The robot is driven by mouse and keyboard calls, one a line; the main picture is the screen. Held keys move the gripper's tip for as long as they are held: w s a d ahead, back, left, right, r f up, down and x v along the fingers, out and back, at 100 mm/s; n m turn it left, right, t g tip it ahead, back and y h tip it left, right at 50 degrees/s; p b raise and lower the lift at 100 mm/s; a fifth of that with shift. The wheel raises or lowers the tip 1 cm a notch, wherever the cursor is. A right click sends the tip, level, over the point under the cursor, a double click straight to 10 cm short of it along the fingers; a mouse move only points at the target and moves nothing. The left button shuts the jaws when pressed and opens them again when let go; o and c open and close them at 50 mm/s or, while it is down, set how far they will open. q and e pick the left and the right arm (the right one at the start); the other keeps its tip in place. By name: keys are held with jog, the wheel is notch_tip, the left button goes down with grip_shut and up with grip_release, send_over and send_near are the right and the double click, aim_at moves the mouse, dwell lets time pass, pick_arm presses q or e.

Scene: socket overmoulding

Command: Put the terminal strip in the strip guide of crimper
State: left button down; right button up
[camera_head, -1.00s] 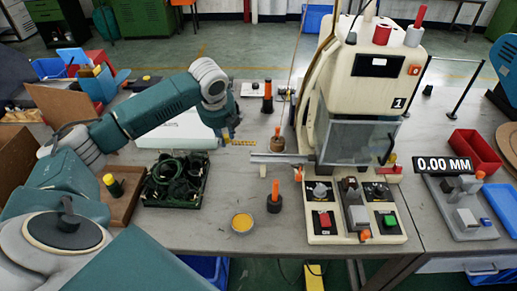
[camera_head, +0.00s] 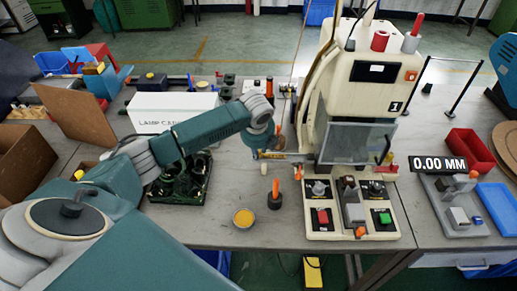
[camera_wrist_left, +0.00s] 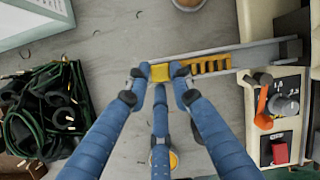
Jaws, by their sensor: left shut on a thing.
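The terminal strip (camera_wrist_left: 208,67) is a yellow strip with dark slots. My left gripper (camera_wrist_left: 160,74) has blue fingers, shut on the yellow left end of the strip. The strip guide (camera_wrist_left: 268,52) is a grey rail reaching left from the crimper (camera_head: 352,100). In the left wrist view the strip's slotted part lies along the guide's left stretch, roughly in line with it. I cannot tell whether it rests in the channel or sits just above it. In the head view the strip (camera_head: 273,154) shows at the guide's left end, and the arm partly hides the gripper. My right gripper is out of view.
A black crate of dark green coils (camera_head: 180,182) stands left of the guide. A yellow-filled cup (camera_head: 244,218) and an orange-handled tool (camera_head: 274,196) stand in front. The crimper's button panel (camera_head: 352,211) is at right. A white box (camera_head: 172,112) stands behind the arm.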

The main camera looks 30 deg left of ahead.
pick_arm(q)
jog(key=shift+d+f, duration=0.1)
jog(key=shift+f, duration=0.2)
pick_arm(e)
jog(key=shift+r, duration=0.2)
pick_arm(q)
jog(key=c, duration=1.6)
grip_release()
jog(key=shift+o, duration=0.4)
jog(key=shift+r, duration=0.1)
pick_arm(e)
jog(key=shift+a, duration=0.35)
pick_arm(q)
jog(key=b+v, duration=0.1)
jog(key=v, duration=1.1)
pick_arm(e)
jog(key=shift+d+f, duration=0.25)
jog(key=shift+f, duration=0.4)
